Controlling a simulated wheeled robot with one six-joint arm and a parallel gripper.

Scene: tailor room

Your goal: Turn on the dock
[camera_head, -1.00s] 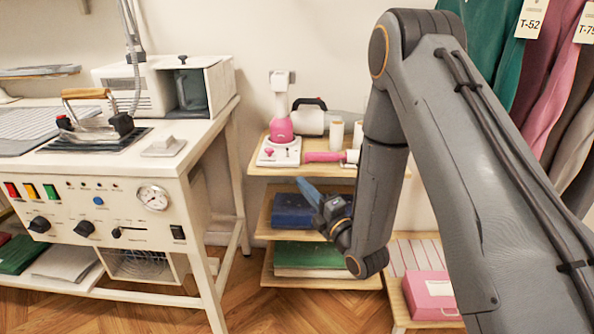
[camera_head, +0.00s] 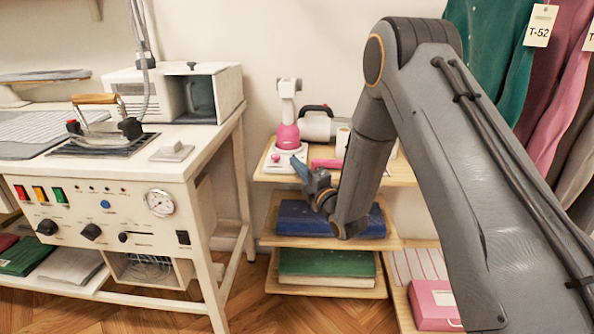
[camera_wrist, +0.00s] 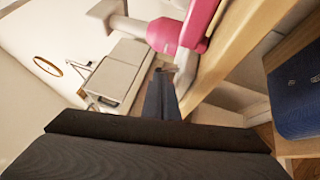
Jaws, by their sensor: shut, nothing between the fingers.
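The dock is a white base (camera_head: 288,163) with a pink knob on its front left, on the top shelf of the wooden rack. A pink and white handheld device (camera_head: 287,130) stands upright on it. My gripper (camera_head: 297,163) is shut and empty, in front of the right part of the dock in the head view and right of the knob; I cannot tell whether it touches. In the wrist view my gripper (camera_wrist: 165,75) points toward a pink and white device (camera_wrist: 165,35) near the wooden shelf edge. The knob cannot be made out there.
The wooden rack (camera_head: 400,172) also holds a grey appliance, a white spool and a pink tool beside the dock. An ironing table (camera_head: 150,240) with a control panel stands at the left.

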